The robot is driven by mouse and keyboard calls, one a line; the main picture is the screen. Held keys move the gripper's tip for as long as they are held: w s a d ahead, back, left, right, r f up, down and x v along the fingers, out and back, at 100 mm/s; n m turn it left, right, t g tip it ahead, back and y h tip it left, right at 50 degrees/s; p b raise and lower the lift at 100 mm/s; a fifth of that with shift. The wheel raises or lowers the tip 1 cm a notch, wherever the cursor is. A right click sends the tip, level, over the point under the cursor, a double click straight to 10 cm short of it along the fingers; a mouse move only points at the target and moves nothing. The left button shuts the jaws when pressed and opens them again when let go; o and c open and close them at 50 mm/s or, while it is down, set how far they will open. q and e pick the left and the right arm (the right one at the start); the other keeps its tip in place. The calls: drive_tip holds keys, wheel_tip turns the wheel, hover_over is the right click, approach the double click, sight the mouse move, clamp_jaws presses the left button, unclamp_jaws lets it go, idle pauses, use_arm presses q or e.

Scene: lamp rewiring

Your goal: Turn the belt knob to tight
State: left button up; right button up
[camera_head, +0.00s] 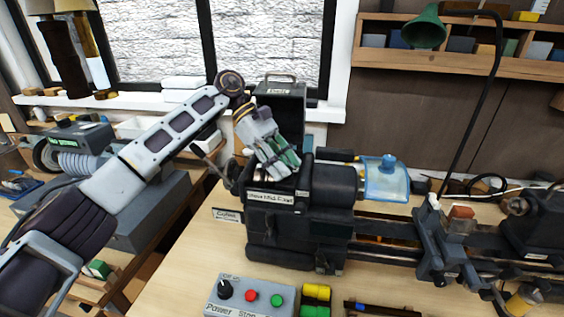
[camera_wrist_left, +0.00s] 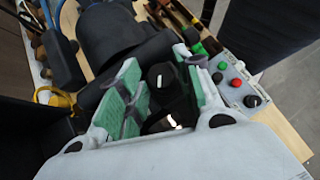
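A dark lathe headstock (camera_head: 330,207) stands on the bench. My left gripper (camera_head: 284,168) reaches down over its top from the left. In the left wrist view my gripper (camera_wrist_left: 165,88) has its two green-padded fingers spread apart. A black knob-like part (camera_wrist_left: 162,76) shows between them, with a small white mark on the dark part below it. I take this for the belt knob; its setting cannot be read. I cannot tell whether the pads touch it. In the head view the gripper hides it. My right gripper is in neither view.
A control box (camera_head: 240,296) with a black dial and red and green buttons sits in front of the lathe. A clear blue guard (camera_head: 387,183) is right of the headstock. A dark box with a handle (camera_head: 281,103) stands behind my gripper. A green lamp (camera_head: 424,30) hangs above.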

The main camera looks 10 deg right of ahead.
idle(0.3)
use_arm(q)
drive_tip(key=shift+f+n+t+h+b, duration=0.1)
drive_tip(key=shift+n+t+h+b, duration=0.2)
drive_tip(key=shift+n, duration=0.2)
drive_tip(key=shift+a+n, duration=0.1)
drive_tip(key=shift+n, duration=0.3)
drive_tip(key=shift+s+a+n+t+h+b, duration=0.15)
drive_tip(key=shift+n+t+h+b, duration=0.35)
drive_tip(key=shift+n+t, duration=0.55)
drive_tip(key=shift+s+d+n+t+h+b, duration=0.15)
drive_tip(key=shift+n+t+h+b, duration=0.35)
drive_tip(key=shift+n+t, duration=0.55)
drive_tip(key=shift+s+n+t, duration=0.1)
drive_tip(key=shift+n+t, duration=0.4)
drive_tip(key=shift+n, duration=0.6)
drive_tip(key=shift+a+n+t+b, duration=0.1)
drive_tip(key=shift+n+t+b, duration=0.2)
drive_tip(key=shift+n, duration=0.1)
drive_tip(key=shift+s+n+t, duration=0.2)
drive_tip(key=shift+n+t, duration=1.1)
drive_tip(key=shift+n, duration=0.4)
